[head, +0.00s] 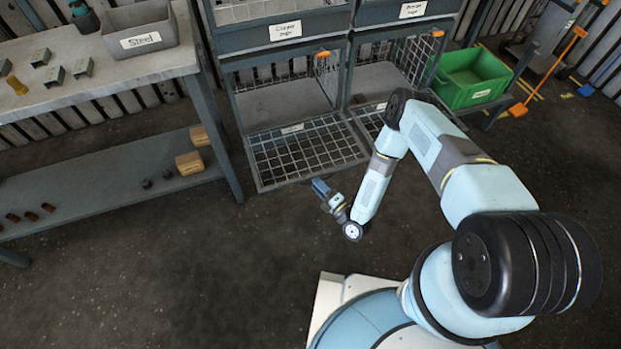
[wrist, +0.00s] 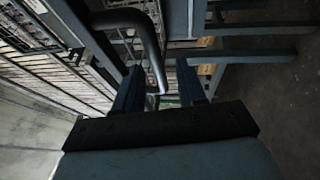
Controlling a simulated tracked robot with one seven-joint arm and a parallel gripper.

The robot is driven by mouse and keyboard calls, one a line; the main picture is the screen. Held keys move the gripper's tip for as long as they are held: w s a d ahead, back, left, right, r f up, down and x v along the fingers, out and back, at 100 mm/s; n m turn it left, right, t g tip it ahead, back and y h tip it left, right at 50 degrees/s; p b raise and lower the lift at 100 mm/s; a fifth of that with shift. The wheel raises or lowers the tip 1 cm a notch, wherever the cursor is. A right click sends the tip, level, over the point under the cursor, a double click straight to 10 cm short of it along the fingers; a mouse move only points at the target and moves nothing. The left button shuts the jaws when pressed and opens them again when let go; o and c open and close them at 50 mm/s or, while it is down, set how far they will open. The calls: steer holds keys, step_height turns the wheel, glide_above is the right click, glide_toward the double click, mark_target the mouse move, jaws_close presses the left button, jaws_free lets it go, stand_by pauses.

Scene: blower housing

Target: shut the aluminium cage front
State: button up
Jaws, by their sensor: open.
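Two lower wire-mesh cage fronts hang folded down, the left one (head: 300,152) nearly flat near the floor and the right one (head: 374,118) partly behind my arm. Their labels are too small to read, so I cannot tell by name which is aluminium. My gripper (head: 318,187) is low, just in front of the left front's near edge, jaws open. In the wrist view my gripper (wrist: 160,88) has a bent grey bar (wrist: 150,40) reaching between its two dark fingers. It looks like a handle. I cannot tell whether the fingers touch it.
Upper cages with labels (head: 285,30) stand above the open ones. A workbench (head: 110,75) with a grey Steel bin (head: 140,36) is at left, its lower shelf (head: 110,180) holding small parts. A green crate (head: 470,77) is at right. The dark floor in front is clear.

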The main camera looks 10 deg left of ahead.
steer(key=shift+x, duration=2.15)
steer(key=shift+c, duration=0.5)
jaws_close()
steer(key=shift+f, duration=0.1)
